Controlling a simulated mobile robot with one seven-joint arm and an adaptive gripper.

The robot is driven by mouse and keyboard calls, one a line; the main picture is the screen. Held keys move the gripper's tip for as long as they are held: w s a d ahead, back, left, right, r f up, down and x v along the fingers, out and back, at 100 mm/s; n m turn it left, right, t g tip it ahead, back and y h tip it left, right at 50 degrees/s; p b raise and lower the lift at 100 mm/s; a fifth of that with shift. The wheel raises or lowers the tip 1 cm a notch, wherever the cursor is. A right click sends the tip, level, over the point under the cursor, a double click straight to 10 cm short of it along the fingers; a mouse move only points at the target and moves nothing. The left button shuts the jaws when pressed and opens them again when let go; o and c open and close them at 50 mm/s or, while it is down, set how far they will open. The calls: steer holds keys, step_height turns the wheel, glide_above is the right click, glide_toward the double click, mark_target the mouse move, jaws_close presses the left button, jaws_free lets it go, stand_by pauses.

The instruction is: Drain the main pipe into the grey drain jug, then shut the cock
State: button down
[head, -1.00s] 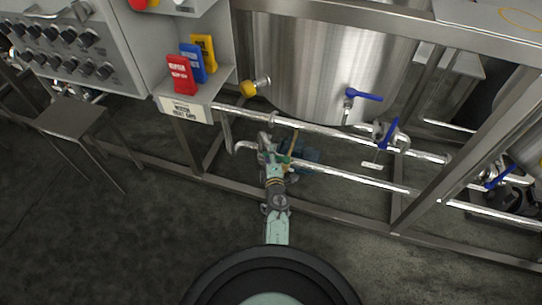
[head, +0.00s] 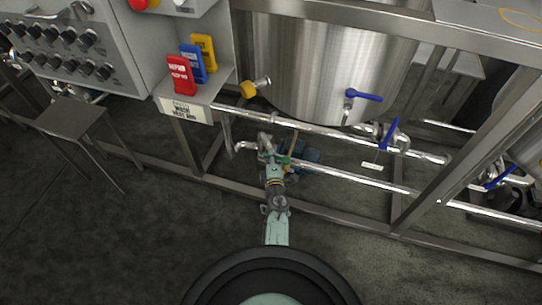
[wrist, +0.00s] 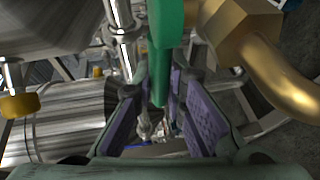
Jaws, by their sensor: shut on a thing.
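A green lever (wrist: 163,50) shows large in the wrist view, running down between the purple pads of my gripper (wrist: 160,95). My gripper is shut on this lever. A brass fitting with a bent spout (wrist: 250,35) is just right of the lever. In the head view my gripper (head: 268,156) is low by the pipes, with a bit of the green lever (head: 286,161) beside it. The main pipe (head: 315,132) runs across the frame under the steel tank. I cannot make out the grey drain jug or any flow of liquid in either view.
The steel tank (head: 325,65) has a blue-handled valve (head: 364,96) and a yellow-capped outlet (head: 249,89). Another blue handle (head: 389,134) is on the pipework. Frame rails (head: 340,219) cross near my arm. A control cabinet (head: 80,45) and stool (head: 70,116) stand left. Front floor is clear.

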steer(key=shift+s+r+y+p, duration=0.1)
steer(key=shift+y+p, duration=0.2)
steer(key=shift+s+d+n+g+y+b, duration=0.25)
steer(key=shift+s+n+g+y+b, duration=0.6)
steer(key=shift+n+g+y, duration=1.05)
steer(key=shift+s+d+n+g+y+b, duration=0.2)
steer(key=shift+s+n+g+y+b, duration=0.35)
steer(key=shift+s+n+g+y, duration=1.2)
steer(key=shift+s+d+n+g+y+b, duration=0.25)
steer(key=shift+n+g+y+b, duration=0.75)
steer(key=shift+n+y, duration=1.65)
steer(key=shift+g+p, duration=0.25)
steer(key=shift+p, duration=0.05)
steer(key=c, duration=1.6)
jaws_free()
